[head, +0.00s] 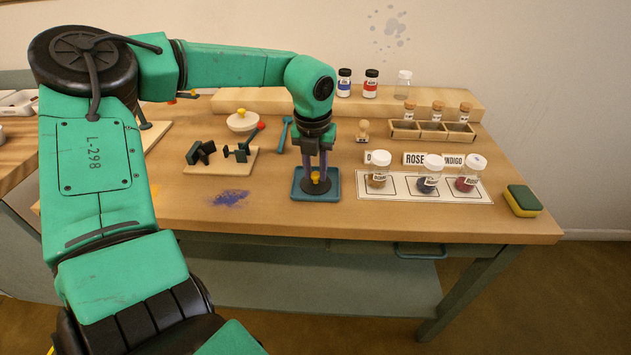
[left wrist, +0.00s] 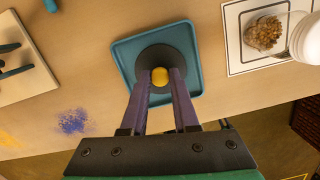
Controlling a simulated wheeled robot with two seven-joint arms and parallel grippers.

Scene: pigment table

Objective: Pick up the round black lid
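The round black lid (left wrist: 178,59) has a yellow knob (left wrist: 160,76) on top and lies on a blue square tray (left wrist: 122,50). In the head view the yellow knob (head: 316,177) shows between the fingers, with the lid partly hidden around it. My left gripper (head: 316,173) points straight down over the tray. Its two purple fingers stand on either side of the knob. In the left wrist view the fingertips (left wrist: 160,74) are very close to the knob, and I cannot tell whether they press on it. My right gripper is not in view.
Three jars stand on a white mat (head: 400,192) right of the tray. A board (head: 213,163) with dark tools lies to the left, near blue powder (head: 231,198). A sponge (head: 523,201) lies at the right end.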

